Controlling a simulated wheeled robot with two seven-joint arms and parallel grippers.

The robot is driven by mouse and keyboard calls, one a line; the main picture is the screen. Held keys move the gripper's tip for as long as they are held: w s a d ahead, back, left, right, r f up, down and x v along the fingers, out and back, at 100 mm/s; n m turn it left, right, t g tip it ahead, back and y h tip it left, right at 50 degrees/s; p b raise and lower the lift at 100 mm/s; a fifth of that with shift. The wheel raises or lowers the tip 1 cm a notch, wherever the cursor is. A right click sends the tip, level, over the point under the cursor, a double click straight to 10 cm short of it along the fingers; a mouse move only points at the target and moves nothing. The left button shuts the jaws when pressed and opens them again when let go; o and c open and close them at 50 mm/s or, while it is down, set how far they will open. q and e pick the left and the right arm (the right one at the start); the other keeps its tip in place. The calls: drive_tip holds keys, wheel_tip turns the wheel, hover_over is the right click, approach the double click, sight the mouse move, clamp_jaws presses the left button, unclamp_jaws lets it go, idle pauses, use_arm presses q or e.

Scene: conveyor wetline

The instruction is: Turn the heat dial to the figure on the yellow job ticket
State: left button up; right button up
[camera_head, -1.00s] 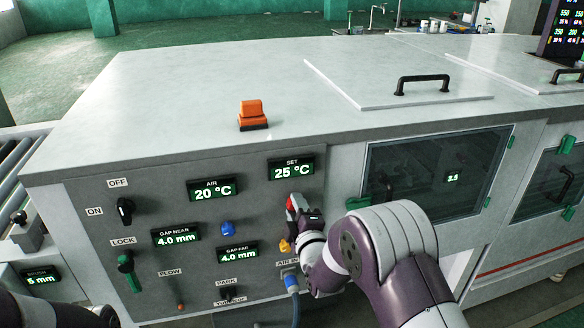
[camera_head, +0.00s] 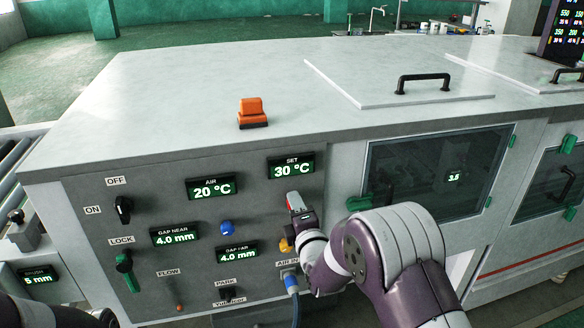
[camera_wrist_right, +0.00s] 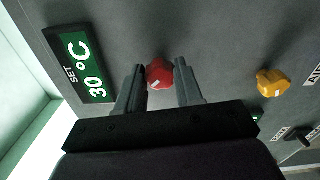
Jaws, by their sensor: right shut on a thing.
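The red heat dial (camera_wrist_right: 159,73) sits on the grey panel, between the two fingers of my right gripper (camera_wrist_right: 160,84) in the right wrist view. In the head view my right gripper (camera_head: 297,211) is at the panel below the SET display, shut on the dial, which it mostly hides. The SET display (camera_head: 291,167) reads 30 °C; it also shows in the right wrist view (camera_wrist_right: 84,64). The AIR display (camera_head: 211,189) reads 20 °C. I see no yellow job ticket. My left gripper is not in view; only part of my left arm shows at the lower left.
A yellow knob (camera_wrist_right: 272,82) and a blue knob (camera_head: 227,229) are near the dial. A black ON/OFF switch (camera_head: 124,210) and a green LOCK lever (camera_head: 126,270) are at the left. An orange object (camera_head: 252,113) stands on the machine top.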

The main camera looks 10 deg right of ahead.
drive_tip(key=shift+r, duration=0.1)
drive_tip(key=shift+n+b, duration=0.4)
drive_tip(key=shift+n, duration=1.5)
drive_tip(key=shift+a+n+b, duration=0.1)
drive_tip(key=shift+n+b, duration=0.3)
drive_tip(key=shift+n, duration=1.4)
